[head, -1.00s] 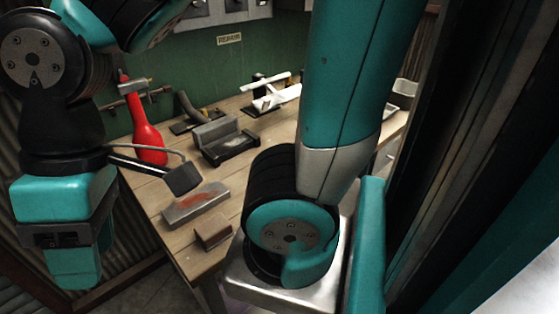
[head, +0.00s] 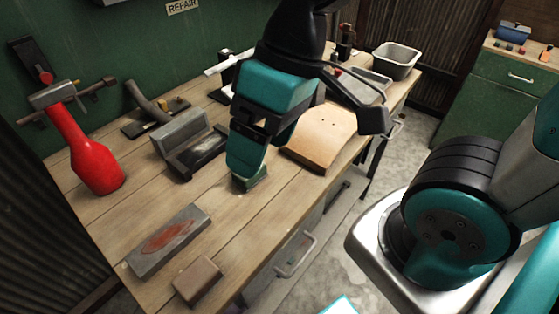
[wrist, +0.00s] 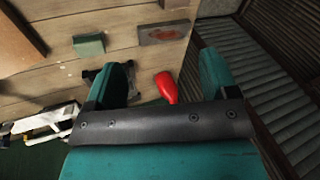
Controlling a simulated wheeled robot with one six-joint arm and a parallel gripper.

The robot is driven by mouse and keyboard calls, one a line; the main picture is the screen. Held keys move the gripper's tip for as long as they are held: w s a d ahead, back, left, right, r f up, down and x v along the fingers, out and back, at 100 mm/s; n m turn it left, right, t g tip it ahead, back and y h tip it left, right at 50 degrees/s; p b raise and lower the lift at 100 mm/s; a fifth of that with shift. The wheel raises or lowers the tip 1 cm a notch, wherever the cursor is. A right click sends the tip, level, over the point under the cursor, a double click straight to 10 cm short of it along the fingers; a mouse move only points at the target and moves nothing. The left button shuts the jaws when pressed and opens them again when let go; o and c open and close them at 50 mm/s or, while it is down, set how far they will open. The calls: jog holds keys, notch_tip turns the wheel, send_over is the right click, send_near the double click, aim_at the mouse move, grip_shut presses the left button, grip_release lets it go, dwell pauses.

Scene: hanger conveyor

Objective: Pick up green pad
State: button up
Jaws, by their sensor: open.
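The green pad (head: 253,183) is a small block on the wooden workbench. In the head view its upper part is hidden behind my gripper's lower end. In the wrist view the whole pad (wrist: 88,44) shows, lying flat, up and left of the left finger and outside the jaws. My gripper (head: 264,158) is over the middle of the bench, open and empty. In the wrist view, its two teal fingers (wrist: 165,82) stand wide apart, with bench surface and a red object in the background between them.
On the bench (head: 110,215) are a stone with a rust-red patch (head: 168,240), a brown block (head: 198,280), a grey vise-like block (head: 185,140), a red bottle-shaped thing (head: 90,150), a wooden board (head: 320,140) and a metal tray (head: 397,62). Bare bench lies left of the pad.

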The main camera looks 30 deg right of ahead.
jog(key=w+d+f+m, duration=0.1)
jog(key=w+m, duration=0.2)
jog(key=w+d+f+m, duration=0.1)
jog(key=w+d+m, duration=0.1)
jog(key=w+m, duration=0.1)
jog(key=w+d+f+m+b, duration=0.1)
jog(key=w+m, duration=0.3)
jog(key=shift+w+d+f+g, duration=0.15)
jog(key=shift+w+d+g, duration=0.05)
jog(key=shift+w+g, duration=0.15)
jog(key=w+d+f+m, duration=0.6)
jog(key=w+d+m, duration=0.15)
jog(key=m, duration=0.25)
jog(key=shift+m+g, duration=0.25)
jog(key=shift+m, duration=0.25)
jog(key=x, duration=0.7)
jog(key=w+x, duration=0.1)
jog(key=x, duration=0.3)
jog(key=shift+w+a+f+p, duration=0.1)
jog(key=shift+a+f+p, duration=0.05)
jog(key=shift+f+p, duration=0.2)
jog(key=shift+p+x, duration=0.7)
jog(key=shift+x, duration=2.25)
jog(key=shift+a, duration=0.15)
jog(key=c, duration=1.1)
jog(key=shift+r, duration=0.1)
